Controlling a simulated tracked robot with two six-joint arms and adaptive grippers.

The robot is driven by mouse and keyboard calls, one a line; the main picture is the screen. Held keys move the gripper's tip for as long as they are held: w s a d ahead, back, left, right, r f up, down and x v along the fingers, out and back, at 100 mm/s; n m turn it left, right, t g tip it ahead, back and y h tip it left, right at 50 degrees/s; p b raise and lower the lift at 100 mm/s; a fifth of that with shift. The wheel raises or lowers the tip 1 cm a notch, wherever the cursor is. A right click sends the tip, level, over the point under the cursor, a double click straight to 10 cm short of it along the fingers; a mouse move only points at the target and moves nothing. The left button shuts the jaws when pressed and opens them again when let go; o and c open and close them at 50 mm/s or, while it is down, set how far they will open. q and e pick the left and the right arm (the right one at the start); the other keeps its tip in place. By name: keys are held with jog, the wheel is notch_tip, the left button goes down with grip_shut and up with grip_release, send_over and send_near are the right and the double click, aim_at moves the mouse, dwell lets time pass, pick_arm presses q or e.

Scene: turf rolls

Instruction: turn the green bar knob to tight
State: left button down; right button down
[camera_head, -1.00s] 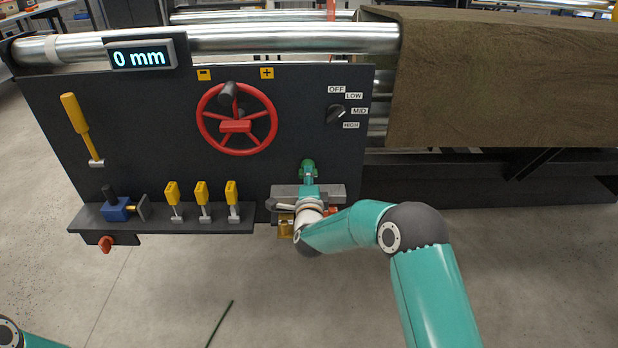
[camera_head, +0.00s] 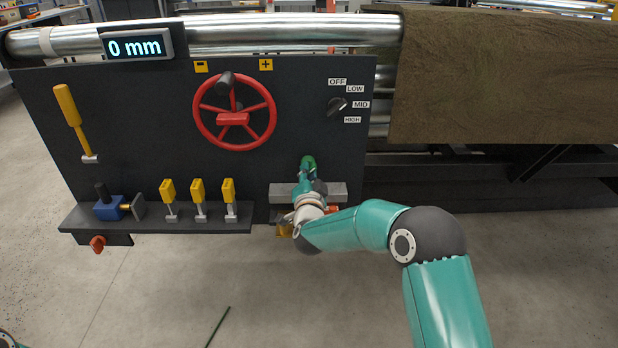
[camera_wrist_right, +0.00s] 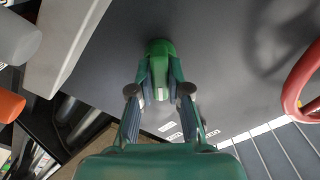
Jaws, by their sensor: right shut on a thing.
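The green bar knob (camera_head: 308,162) sits on the dark front panel, below and right of the red wheel. Its green end also shows in the right wrist view (camera_wrist_right: 160,46). My right gripper (camera_head: 307,172) reaches up to it from below. In the right wrist view my right gripper (camera_wrist_right: 160,78) has its two fingers closed around the knob, one on each side. The fingers hide much of the bar, and I cannot read any tight mark. My left gripper is out of view.
A grey ledge (camera_head: 336,190) juts out beside my right wrist. The red handwheel (camera_head: 235,118) and a rotary switch (camera_head: 337,106) are above. Several yellow levers (camera_head: 198,188) stand on a shelf to the left. A brown turf roll (camera_head: 500,75) is at right.

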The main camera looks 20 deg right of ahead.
jog(key=n, duration=0.6)
jog(key=f+n, duration=0.1)
jog(key=n, duration=0.1)
jog(key=shift+s+a+n, duration=0.1)
jog(key=shift+n, duration=0.3)
dwell(0.3)
jog(key=c, duration=1.3)
grip_release()
jog(key=shift+o, duration=0.9)
jog(key=shift+r, duration=0.3)
